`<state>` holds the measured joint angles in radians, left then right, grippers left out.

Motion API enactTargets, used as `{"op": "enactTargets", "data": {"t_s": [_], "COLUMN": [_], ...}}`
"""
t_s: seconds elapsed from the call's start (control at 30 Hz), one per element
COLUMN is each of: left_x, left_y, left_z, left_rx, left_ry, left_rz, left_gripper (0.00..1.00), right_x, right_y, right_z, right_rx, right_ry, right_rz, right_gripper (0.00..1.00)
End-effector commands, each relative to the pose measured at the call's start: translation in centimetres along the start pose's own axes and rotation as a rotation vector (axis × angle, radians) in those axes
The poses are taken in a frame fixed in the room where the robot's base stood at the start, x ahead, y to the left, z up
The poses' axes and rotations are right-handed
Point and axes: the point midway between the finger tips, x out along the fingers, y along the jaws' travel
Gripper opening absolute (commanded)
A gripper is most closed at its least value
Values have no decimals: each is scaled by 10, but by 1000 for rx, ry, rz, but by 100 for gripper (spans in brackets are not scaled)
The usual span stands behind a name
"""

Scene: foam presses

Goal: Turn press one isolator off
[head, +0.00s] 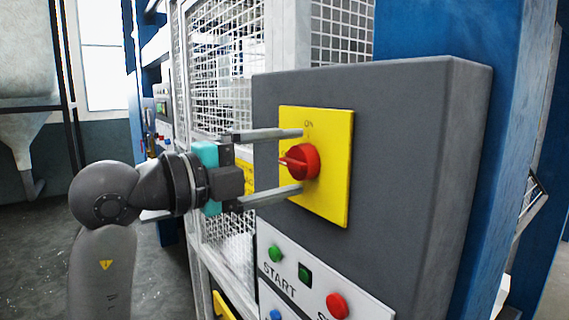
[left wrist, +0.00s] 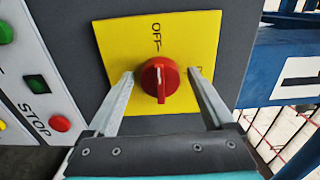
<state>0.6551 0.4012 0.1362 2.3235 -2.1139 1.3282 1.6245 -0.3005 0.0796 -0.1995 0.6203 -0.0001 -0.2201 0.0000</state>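The isolator is a red rotary knob (head: 303,161) on a yellow plate (head: 335,195), on the grey box's front. In the left wrist view, the knob (left wrist: 167,88) has its raised grip running up and down, in line with the OFF mark (left wrist: 156,38). The ON mark (head: 309,125) is at the plate's top in the head view. My left gripper (head: 300,160) is open, one finger above the knob and one below. In the left wrist view its fingers (left wrist: 160,73) flank the knob with gaps on both sides. My right gripper is not in view.
Below the plate, a white panel (head: 300,291) carries a green START button (head: 275,253) and a red STOP button (head: 337,306). A wire mesh guard (head: 225,95) stands behind the gripper. Blue press frame (head: 515,150) rises at right.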

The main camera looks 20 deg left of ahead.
Motion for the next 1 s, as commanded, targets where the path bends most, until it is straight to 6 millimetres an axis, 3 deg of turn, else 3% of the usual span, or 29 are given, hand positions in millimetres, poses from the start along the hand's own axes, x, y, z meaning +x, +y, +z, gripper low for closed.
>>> {"op": "enactTargets", "data": {"t_s": [0.53, 1.0], "left_x": [-6, -88], "left_y": [1, 2], "left_z": [1, 1], "left_rx": [2, 4], "left_ry": [-2, -4], "left_rz": [1, 1], "left_gripper": [94, 94], "right_x": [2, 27], "right_y": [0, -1], "right_z": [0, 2], "right_rx": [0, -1], "right_ry": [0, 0], "right_rz": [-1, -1], "right_gripper": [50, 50]}}
